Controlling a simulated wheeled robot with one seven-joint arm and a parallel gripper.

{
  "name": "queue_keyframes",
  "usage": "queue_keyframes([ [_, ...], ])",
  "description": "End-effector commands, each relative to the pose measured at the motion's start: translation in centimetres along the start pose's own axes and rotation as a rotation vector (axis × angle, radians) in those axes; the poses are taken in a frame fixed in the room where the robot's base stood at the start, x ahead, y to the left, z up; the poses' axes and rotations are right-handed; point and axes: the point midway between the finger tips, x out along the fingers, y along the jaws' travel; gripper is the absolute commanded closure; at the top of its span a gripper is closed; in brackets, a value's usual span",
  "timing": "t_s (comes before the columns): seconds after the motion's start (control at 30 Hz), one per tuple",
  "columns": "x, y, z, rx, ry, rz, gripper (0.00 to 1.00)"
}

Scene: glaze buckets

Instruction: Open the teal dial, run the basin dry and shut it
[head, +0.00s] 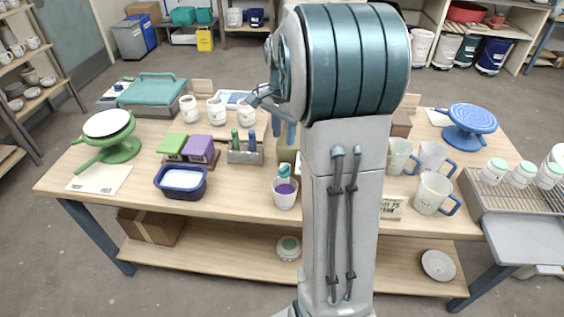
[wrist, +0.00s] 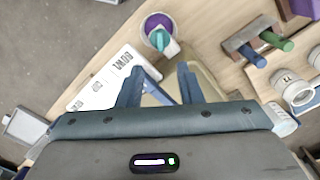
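No teal dial can be told for certain. A small teal part (head: 284,171) stands over a white pot (head: 284,197) with purple contents. The teal part also shows in the wrist view (wrist: 160,38), above the white pot (wrist: 150,24). A navy basin (head: 181,190) with white contents sits on the table to the left; I cannot tell whether it is the task's basin. My gripper (wrist: 160,68) is open, its two blue fingers apart, with nothing seen held. In the head view my arm partly hides it and the table behind.
A beige box-like thing (wrist: 205,78) lies beside the right finger. A rack of tools (head: 245,155), purple (head: 199,146) and green blocks, and several mugs crowd the table (head: 235,202). A green turntable (head: 119,150) stands left, a blue one (head: 468,120) right.

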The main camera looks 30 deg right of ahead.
Motion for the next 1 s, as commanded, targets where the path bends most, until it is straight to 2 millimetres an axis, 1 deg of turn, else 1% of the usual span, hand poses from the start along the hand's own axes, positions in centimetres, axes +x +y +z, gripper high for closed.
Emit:
queue_keyframes([
  [0.03, 1.1, 0.1, 0.1, -0.001, -0.003, 0.004, 0.67],
  [0.3, 6.8, 0.1, 0.1, -0.003, -0.003, 0.005, 0.67],
  [0.5, 10.0, 0.1, 0.1, -0.004, -0.002, 0.003, 0.67],
  [0.6, 10.9, 0.0, 0.1, -0.005, -0.001, 0.002, 0.67],
  [0.7, 11.3, 0.0, 0.1, -0.005, 0.0, 0.0, 0.67],
  [0.97, 11.5, 0.0, 0.1, -0.004, 0.0, 0.0, 0.67],
  [1.0, 11.5, 0.0, 0.1, -0.004, 0.0, 0.0, 0.73],
])
